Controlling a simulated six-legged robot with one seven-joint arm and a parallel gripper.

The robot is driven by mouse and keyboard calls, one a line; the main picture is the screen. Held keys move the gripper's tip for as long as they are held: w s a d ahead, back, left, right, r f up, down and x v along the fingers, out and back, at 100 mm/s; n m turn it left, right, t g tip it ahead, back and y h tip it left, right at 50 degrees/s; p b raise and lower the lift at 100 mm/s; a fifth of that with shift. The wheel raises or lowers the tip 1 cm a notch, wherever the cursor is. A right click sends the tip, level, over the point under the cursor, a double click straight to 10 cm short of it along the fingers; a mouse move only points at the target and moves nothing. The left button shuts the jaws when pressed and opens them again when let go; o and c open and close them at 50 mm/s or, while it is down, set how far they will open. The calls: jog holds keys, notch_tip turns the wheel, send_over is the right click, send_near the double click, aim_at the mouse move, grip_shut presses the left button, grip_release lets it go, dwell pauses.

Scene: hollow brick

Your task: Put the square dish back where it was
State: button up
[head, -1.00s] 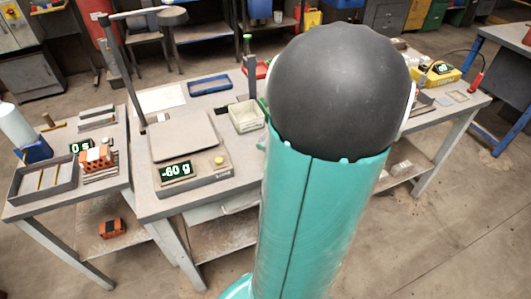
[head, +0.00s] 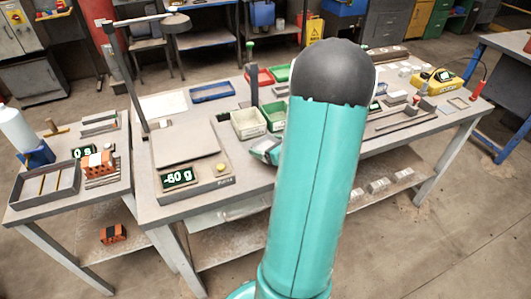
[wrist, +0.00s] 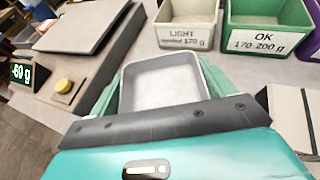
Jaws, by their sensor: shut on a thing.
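The square dish (wrist: 162,82) is a shallow pale grey tray with a raised rim. My gripper (wrist: 165,92) is shut on it, with a teal finger along each side in the wrist view. In the head view my gripper (head: 265,151) shows beside my arm, just right of the scale; the dish is hardly visible there. The scale (head: 190,150) has a bare flat plate, which also shows at the left of the wrist view (wrist: 88,26). Its display (head: 179,178) reads about -60 g.
A pale bin labelled LIGHT (wrist: 187,28) and a green bin labelled OK (wrist: 264,30) stand just beyond the dish. A lamp post (head: 125,75) rises behind the scale. A side table at left holds a grey tray (head: 18,197) and orange bricks (head: 98,165).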

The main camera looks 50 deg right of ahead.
jog(key=shift+w+d+f, duration=0.1)
jog(key=shift+w+f, duration=0.25)
jog(key=shift+f, duration=0.1)
jog(key=shift+w+f, duration=0.1)
jog(key=shift+f, duration=1.5)
jog(key=shift+f, duration=0.1)
jog(key=o, duration=0.9)
jog(key=shift+f, duration=0.1)
